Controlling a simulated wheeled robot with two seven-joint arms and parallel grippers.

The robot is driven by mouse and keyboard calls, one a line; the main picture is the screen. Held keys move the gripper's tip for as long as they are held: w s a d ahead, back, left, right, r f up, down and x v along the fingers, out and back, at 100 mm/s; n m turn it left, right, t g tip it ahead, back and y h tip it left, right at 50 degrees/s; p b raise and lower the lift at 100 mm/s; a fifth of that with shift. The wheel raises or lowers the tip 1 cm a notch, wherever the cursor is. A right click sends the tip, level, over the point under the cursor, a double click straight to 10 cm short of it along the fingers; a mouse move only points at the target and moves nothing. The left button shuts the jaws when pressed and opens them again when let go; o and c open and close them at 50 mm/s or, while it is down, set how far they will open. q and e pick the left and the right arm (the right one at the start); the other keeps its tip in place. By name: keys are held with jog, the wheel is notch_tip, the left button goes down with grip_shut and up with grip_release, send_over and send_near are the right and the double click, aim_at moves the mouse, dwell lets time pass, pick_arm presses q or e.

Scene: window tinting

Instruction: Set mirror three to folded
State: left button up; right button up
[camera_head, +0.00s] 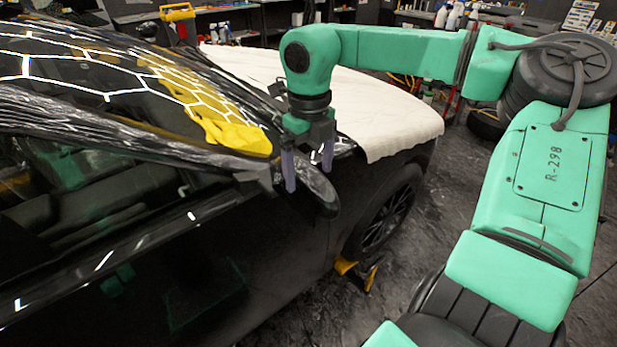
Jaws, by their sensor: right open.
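The black side mirror (318,196) is on the near side of the black car (190,250), at the front of the door window. Its housing stands out from the door on a dark mount (258,181). My right gripper (308,178) comes down from above with its fingers apart. One finger is in front of the mirror's left part and the other is near its upper edge. I cannot tell whether either finger touches the housing. No number shows on the mirror. My left gripper is not in view.
A white cover (385,110) lies over the hood. A yellow-and-black object (358,272) is on the floor by the front wheel (388,215). Benches with bottles (450,17) line the back. Dark floor is open right of the car.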

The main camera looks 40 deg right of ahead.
jog(key=f, duration=0.3)
jog(key=shift+w, duration=0.3)
jog(key=shift+s+d+f, duration=0.1)
jog(key=shift+s+f, duration=0.05)
jog(key=shift+f, duration=0.15)
jog(key=shift+s, duration=0.25)
jog(key=shift+c, duration=0.9)
jog(key=shift+w, duration=0.15)
grip_shut()
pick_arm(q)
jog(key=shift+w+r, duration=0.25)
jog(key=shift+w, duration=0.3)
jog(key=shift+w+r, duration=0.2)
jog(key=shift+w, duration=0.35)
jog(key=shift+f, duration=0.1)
